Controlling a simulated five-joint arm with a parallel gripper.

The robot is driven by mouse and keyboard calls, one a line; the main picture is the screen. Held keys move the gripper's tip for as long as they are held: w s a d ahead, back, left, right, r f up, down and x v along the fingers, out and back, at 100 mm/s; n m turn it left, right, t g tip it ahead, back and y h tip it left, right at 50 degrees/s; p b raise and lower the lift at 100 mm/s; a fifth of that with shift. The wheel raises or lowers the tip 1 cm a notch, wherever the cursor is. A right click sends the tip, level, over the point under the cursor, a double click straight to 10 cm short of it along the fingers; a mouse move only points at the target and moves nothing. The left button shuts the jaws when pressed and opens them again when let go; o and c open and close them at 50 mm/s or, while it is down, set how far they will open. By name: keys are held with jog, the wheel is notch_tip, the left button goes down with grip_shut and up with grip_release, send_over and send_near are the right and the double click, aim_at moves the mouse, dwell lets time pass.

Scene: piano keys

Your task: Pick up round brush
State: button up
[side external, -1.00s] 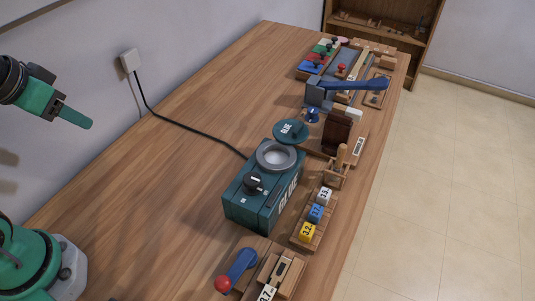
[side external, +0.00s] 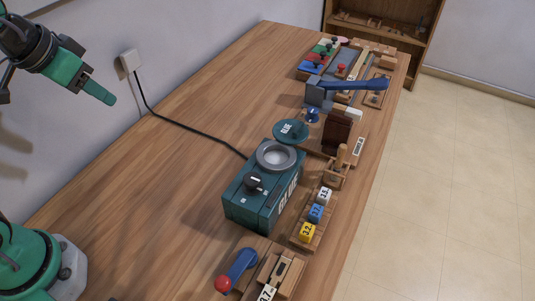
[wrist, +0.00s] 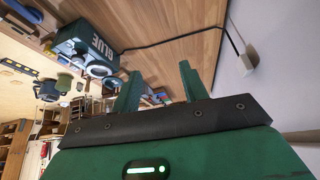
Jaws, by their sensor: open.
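I cannot make out a round brush for certain. A small upright wooden handle (side external: 341,155) stands in a wooden block at the table's right edge, beside the green box, and may be it; its lower end is hidden. My gripper (side external: 108,97) is raised over the left side of the table near the wall, far left of that handle. In the wrist view its two green fingers (wrist: 160,88) stand apart with nothing between them.
A green lettered box (side external: 262,190) with a round grey ring on top stands mid-table. Yellow, blue and white blocks (side external: 315,215) sit on a wooden rack in front. A red-knobbed blue lever (side external: 238,268) is nearer. A black cord (side external: 185,128) runs to the wall. The left tabletop is clear.

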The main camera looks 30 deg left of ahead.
jog(key=w+d+r+m+h, duration=0.1)
jog(key=w+d+r+m, duration=0.1)
jog(key=w+d, duration=0.7)
jog(key=m+g+h, duration=0.1)
jog(key=m+g, duration=0.1)
jog(key=m, duration=0.4)
send_over(340, 147)
jog(key=s+a, duration=0.1)
jog(key=s, duration=0.1)
notch_tip(340, 147, down, 14)
jog(key=f, duration=0.1)
jog(key=shift+x, duration=1.05)
jog(key=shift+w, duration=0.2)
jog(key=shift+x, duration=2.55)
grip_shut()
